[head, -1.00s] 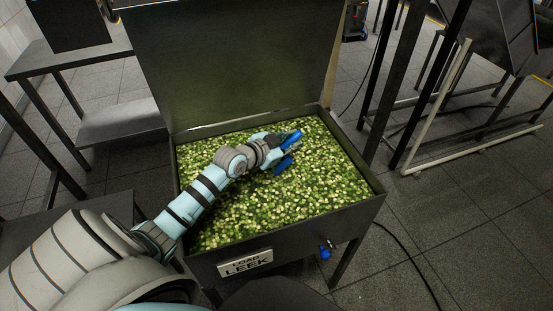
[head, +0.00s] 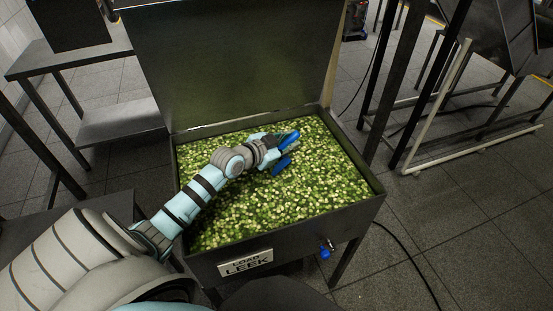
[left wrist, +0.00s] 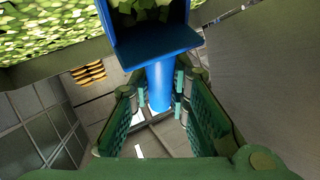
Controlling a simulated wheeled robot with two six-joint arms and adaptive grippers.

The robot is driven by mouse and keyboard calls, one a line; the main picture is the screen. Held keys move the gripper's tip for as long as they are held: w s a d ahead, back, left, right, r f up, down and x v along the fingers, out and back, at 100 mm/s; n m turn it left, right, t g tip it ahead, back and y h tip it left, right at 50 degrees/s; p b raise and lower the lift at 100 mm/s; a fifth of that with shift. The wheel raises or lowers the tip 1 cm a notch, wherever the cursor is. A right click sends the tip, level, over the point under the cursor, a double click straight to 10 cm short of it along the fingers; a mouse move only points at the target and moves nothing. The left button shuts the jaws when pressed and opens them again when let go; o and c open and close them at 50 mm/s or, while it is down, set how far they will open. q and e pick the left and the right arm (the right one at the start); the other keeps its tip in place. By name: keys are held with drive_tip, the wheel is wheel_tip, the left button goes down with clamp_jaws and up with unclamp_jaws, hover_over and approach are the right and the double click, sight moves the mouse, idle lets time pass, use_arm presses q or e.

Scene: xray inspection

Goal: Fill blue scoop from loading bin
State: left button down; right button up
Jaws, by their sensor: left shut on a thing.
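The loading bin (head: 357,208) is a dark metal box labelled LOAD LEEK, with its lid up at the back. It is full of chopped green leek (head: 300,190). My left gripper (head: 268,150) is over the leek in the bin's far middle. It is shut on the blue scoop (head: 281,165), whose handle (left wrist: 159,86) stands between the fingers in the left wrist view. Leek pieces show between the scoop's blue walls there, but I cannot tell how full it is. In the head view, the wrist partly hides the scoop. My right gripper is not in view.
A small blue item (head: 326,250) hangs at the bin's front right. A metal shelf table (head: 75,62) stands at the back left. Dark frame posts and a pale rail (head: 437,108) stand to the right, with open tiled floor before them.

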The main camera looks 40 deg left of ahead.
use_arm(q)
drive_tip(key=shift+s+a, duration=0.35)
drive_tip(key=shift+s, duration=0.15)
idle(1.2)
idle(0.3)
wheel_tip(320, 180, up, 4)
drive_tip(key=g+p, duration=0.1)
drive_tip(key=p, duration=0.5)
drive_tip(key=m+g+y+p, duration=0.1)
drive_tip(key=g+p, duration=0.1)
drive_tip(key=p, duration=0.3)
drive_tip(key=shift+r+y+p, duration=0.25)
drive_tip(key=shift+y+p, duration=0.05)
drive_tip(key=shift+p, duration=0.05)
drive_tip(key=shift+r+g+p, duration=0.1)
drive_tip(key=shift+g+p, duration=0.3)
drive_tip(key=shift+p, duration=0.1)
drive_tip(key=shift+w+d+r, duration=0.1)
drive_tip(key=shift+w+r, duration=0.05)
drive_tip(key=shift+r, duration=0.15)
wheel_tip(320, 180, up, 11)
drive_tip(key=w+d+m+g+y, duration=0.1)
drive_tip(key=w+g+y, duration=0.1)
drive_tip(key=g, duration=0.1)
drive_tip(key=shift+w+d, duration=0.15)
drive_tip(key=shift+d, duration=0.15)
